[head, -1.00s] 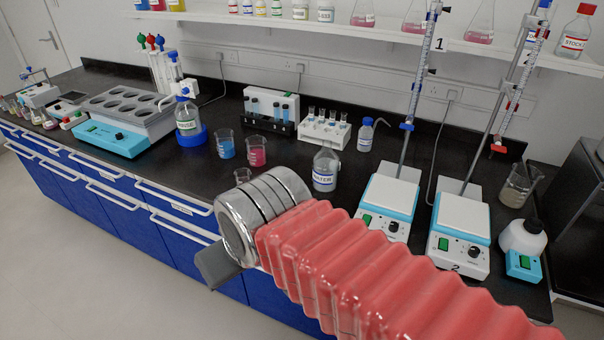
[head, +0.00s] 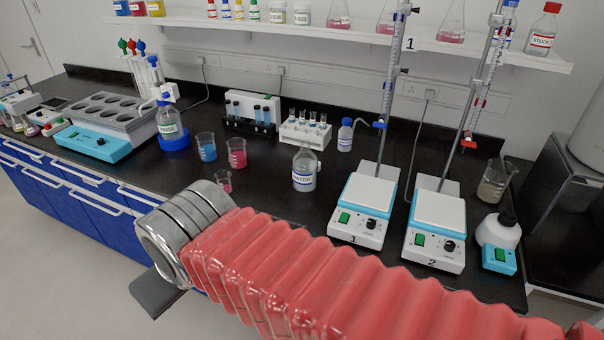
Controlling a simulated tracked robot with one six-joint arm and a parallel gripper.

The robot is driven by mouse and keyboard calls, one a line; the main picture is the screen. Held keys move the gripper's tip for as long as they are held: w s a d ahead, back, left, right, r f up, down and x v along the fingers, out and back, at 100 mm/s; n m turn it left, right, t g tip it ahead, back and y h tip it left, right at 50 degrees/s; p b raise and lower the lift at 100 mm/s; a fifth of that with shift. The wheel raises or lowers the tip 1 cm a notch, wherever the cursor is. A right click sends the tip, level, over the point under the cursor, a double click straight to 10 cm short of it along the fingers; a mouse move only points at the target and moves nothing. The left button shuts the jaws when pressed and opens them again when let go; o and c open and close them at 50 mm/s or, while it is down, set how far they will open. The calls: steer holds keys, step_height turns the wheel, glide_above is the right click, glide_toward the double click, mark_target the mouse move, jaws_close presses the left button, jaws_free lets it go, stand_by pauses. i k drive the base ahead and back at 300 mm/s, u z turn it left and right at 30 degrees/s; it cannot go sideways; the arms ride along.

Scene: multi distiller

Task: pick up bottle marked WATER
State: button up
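The bottle marked WATER (head: 304,170) stands upright on the black bench, left of hotplate 1. It is clear with a white and blue label and nothing touches it. My arm, in a red ribbed sleeve with a silver wrist, reaches across the lower part of the head view, in front of the bench. My gripper (head: 158,292) shows only as a dark grey piece below the wrist, at the lower left. Its fingertips cannot be made out, so I cannot see whether it is open. It is well apart from the bottle, to the left and nearer.
Beakers of blue (head: 207,147) and pink liquid (head: 237,153) stand left of the bottle, with a small pink beaker (head: 224,182) nearer. A tube rack (head: 304,136) is behind it. Hotplate 1 (head: 362,208) and hotplate 2 (head: 436,228), with burette stands, are to the right.

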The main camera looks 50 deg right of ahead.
mark_target(305, 164)
steer(key=z, duration=0.1)
steer(key=i, duration=1)
steer(key=u, duration=0.1)
